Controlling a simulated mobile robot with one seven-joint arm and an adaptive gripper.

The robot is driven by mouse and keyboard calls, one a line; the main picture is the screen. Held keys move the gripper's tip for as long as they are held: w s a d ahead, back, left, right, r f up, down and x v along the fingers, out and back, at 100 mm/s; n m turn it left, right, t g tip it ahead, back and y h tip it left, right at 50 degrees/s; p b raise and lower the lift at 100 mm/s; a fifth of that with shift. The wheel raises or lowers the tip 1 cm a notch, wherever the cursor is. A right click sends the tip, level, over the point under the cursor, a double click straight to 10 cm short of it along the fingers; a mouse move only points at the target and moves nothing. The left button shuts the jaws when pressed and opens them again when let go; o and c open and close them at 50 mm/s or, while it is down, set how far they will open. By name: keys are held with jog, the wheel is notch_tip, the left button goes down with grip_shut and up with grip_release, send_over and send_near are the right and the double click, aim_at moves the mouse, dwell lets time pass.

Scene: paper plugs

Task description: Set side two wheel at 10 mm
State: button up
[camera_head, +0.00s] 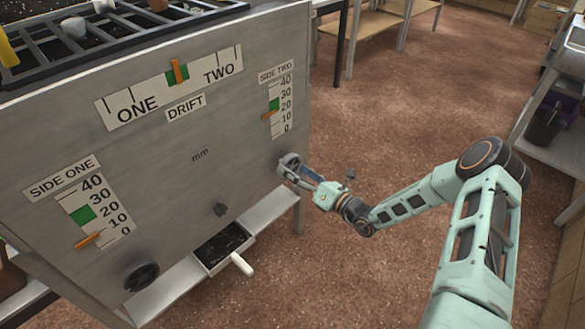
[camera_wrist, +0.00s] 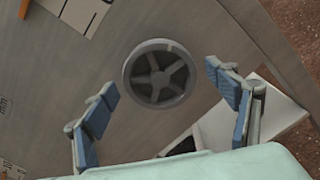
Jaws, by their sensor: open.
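The side two wheel (camera_head: 286,160) is a dark grey spoked handwheel low on the right of the metal panel. In the wrist view the wheel (camera_wrist: 158,76) is unobstructed, with a light mark at its upper rim. My gripper (camera_head: 301,172) is open in front of it. In the wrist view the blue fingers of my gripper (camera_wrist: 162,80) stand apart on either side of the wheel, with gaps showing; contact is not visible. The side two scale (camera_head: 286,105) runs 0 to 40. Its orange pointer (camera_head: 268,116) sits just below the green band, seemingly between 10 and 20.
The side one wheel (camera_head: 141,276) and side one scale (camera_head: 98,213) are at left. The drift scale (camera_head: 147,100) is at the top. A black-lined tray (camera_head: 224,248) with a white handle sits below the panel. Open floor lies to the right.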

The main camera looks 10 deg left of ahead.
aim_at(292, 168)
jog(key=shift+p+v, duration=0.6)
jog(key=shift+v, duration=1.25)
jog(key=n, duration=1.1)
jog(key=shift+n, duration=0.3)
jog(key=n, duration=0.6)
jog(key=shift+n, duration=0.4)
jog(key=n, duration=0.5)
jog(key=shift+n, duration=0.3)
